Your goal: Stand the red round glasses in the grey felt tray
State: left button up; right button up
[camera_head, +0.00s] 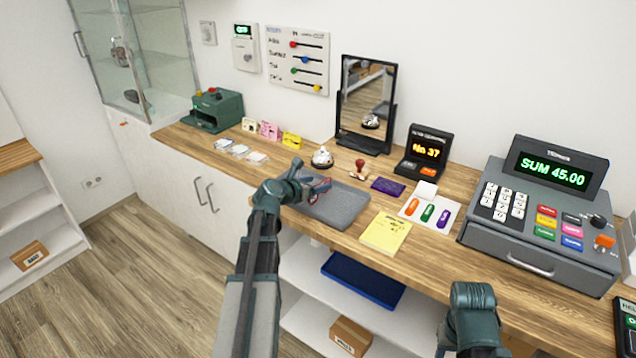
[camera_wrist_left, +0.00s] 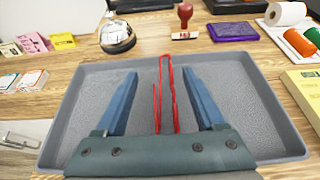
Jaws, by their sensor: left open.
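The red round glasses (camera_wrist_left: 166,80) show in the left wrist view as thin red lines over the grey felt tray (camera_wrist_left: 85,90). They are between the fingers of my left gripper (camera_wrist_left: 160,73), with a gap on each side. The gripper is open. In the head view my left gripper (camera_head: 318,187) is low over the left part of the tray (camera_head: 340,210), and a little red of the glasses shows there. I cannot tell whether the glasses rest on the felt. My right arm (camera_head: 473,298) shows at the lower right; its fingers are not visible.
A service bell (camera_head: 322,158), a stamp (camera_head: 360,168) and a purple pad (camera_head: 388,187) are behind the tray. A yellow notepad (camera_head: 386,233) is to its right. A mirror (camera_head: 366,100) stands at the wall, and a cash register (camera_head: 540,215) stands far right.

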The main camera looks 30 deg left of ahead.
pick_arm(q)
jog(key=p+v, duration=0.3)
jog(key=v, duration=0.8)
jog(key=shift+p, duration=0.35)
